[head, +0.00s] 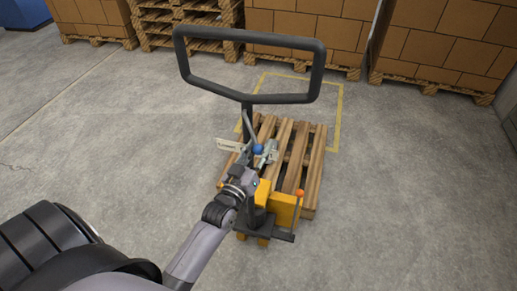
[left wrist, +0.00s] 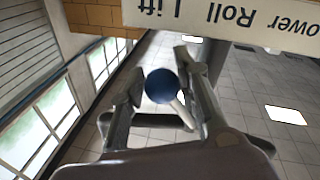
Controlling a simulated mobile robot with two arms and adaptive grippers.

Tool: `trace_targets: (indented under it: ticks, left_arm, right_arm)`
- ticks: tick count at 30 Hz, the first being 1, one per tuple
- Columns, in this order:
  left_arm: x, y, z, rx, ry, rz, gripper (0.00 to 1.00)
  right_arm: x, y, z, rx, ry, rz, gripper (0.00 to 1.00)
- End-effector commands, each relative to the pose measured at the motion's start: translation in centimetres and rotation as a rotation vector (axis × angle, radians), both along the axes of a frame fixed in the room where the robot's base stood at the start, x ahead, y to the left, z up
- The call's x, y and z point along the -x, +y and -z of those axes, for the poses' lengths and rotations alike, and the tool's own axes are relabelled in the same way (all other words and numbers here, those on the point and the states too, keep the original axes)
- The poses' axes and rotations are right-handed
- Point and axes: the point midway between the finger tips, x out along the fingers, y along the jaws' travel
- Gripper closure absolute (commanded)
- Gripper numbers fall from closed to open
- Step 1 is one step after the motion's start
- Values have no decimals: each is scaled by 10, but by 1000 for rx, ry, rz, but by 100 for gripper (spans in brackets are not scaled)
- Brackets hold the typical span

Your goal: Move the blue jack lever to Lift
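The blue jack lever's ball knob (head: 258,149) shows beside a white label plate (head: 229,145) on the pallet jack's handle column. In the left wrist view, the blue knob (left wrist: 161,86) is between the two fingers of my left gripper (left wrist: 160,72), and its pale stem runs down to the right. The fingers are apart with narrow gaps at the knob; firm contact cannot be made out. The plate (left wrist: 225,20) reads Lift, Roll, Lower upside down there; the knob shows in line with Lift. In the head view, my left gripper (head: 265,157) is at the knob. My right gripper is not in view.
The jack's black loop handle (head: 250,99) rises above my gripper. Its yellow body (head: 284,205) stands at the wooden pallet (head: 312,165). A yellow floor outline (head: 341,110) surrounds the far end. Boxes on pallets (head: 300,30) line the back. The floor at left and right is clear.

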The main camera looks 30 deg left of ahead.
Motion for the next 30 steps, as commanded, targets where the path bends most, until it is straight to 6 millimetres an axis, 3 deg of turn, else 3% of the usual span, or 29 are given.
trace_targets:
  ticks: [7,17,22,30]
  left_arm:
    - [0,0,0,-2,0,0,53]
    - [3,0,1,-3,2,-1,53]
    - [26,-1,4,-3,5,-1,53]
    - [84,-5,10,-3,6,1,53]
  right_arm:
    - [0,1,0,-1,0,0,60]
    - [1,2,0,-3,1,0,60]
    - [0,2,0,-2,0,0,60]
    - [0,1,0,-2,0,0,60]
